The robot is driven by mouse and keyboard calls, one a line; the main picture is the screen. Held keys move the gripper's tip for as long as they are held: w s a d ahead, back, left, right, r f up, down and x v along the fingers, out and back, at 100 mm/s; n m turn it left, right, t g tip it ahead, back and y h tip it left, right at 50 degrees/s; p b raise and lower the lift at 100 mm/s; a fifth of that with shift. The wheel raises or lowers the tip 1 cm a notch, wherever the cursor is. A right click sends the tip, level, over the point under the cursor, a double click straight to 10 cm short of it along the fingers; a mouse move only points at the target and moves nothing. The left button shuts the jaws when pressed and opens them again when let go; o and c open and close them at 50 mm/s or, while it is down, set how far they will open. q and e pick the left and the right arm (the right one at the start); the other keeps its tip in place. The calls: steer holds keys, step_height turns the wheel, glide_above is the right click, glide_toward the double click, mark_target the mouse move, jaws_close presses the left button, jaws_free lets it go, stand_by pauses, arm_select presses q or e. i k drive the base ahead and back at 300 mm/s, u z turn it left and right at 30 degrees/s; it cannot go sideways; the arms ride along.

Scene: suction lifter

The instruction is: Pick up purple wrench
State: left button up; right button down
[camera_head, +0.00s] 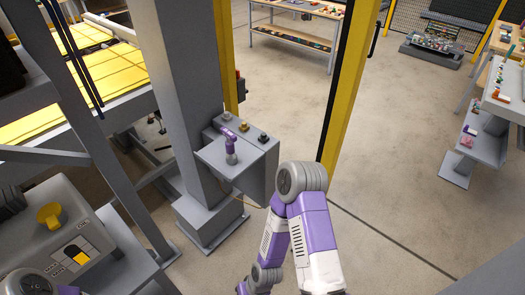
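The purple wrench (230,145) is a small purple and grey tool. It appears to stand upright on the flat grey top of a box (212,160) fixed beside a grey column. My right arm comes up from the bottom middle, bends at its elbow to the right of the box, and runs back down to the bottom edge. Its gripper is not visible. Only a small part of my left arm shows in the bottom left corner, without its gripper. Neither arm touches the wrench.
The thick grey column (180,90) stands directly behind and left of the box. A yellow post (347,85) rises to the right. A grey machine with a yellow knob (50,214) is at left. Open floor (420,160) lies right.

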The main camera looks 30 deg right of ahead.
mark_target(231, 158)
steer(key=z, duration=0.65)
steer(key=i, duration=0.65)
steer(key=z, duration=0.05)
